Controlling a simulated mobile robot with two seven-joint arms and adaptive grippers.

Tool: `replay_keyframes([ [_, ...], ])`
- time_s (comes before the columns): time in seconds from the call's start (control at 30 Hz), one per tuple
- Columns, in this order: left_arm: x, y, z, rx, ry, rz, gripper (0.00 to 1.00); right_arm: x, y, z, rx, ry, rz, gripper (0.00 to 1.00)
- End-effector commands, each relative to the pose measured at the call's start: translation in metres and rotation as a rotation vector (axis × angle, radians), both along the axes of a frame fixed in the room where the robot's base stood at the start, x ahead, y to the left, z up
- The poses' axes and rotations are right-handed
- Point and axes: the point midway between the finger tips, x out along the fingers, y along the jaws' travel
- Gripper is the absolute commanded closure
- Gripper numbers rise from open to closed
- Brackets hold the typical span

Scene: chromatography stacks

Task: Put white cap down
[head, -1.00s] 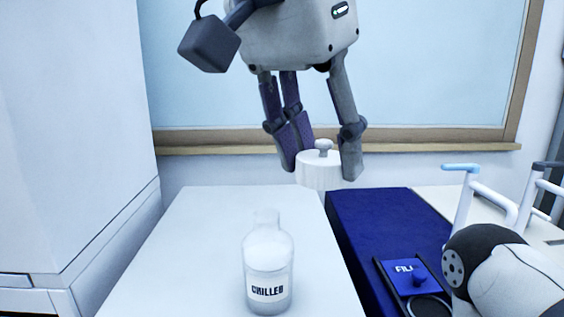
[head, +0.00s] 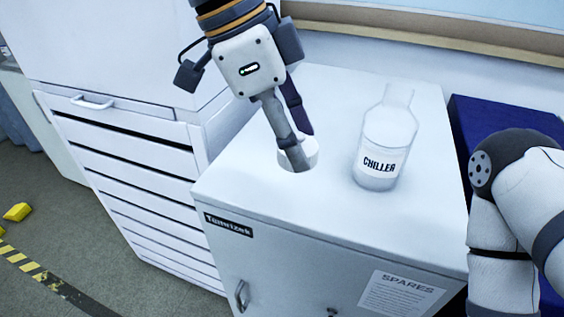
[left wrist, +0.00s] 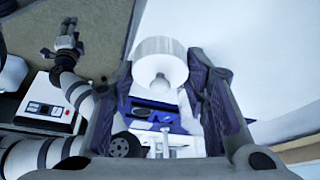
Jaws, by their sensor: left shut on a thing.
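The white cap (head: 313,150) is a short round cylinder, partly hidden behind my gripper fingers in the head view. My left gripper (head: 300,152) is shut on it, to the left of the clear CHILLER bottle (head: 383,150). The cap is at or just above the white cabinet top (head: 275,205); I cannot tell whether it touches. In the left wrist view the cap (left wrist: 160,58) sits between the fingers, its small knob visible. My right gripper (left wrist: 68,38) is small in that view, and its opening is unclear.
The bottle stands upright, apart from the cap. A white drawer unit (head: 130,165) stands left of the cabinet, and a dark blue surface (head: 495,112) lies to the right. The cabinet top in front of the cap is clear. My right arm is at the right edge.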

Motion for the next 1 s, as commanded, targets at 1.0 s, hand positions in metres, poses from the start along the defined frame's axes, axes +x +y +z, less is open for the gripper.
replay_keyframes([
  [1.0,0.085,0.002,-0.111,0.002,0.004,0.003,0.75,-0.023,0.0,-0.022,0.0,0.081,0.002,0.57],
])
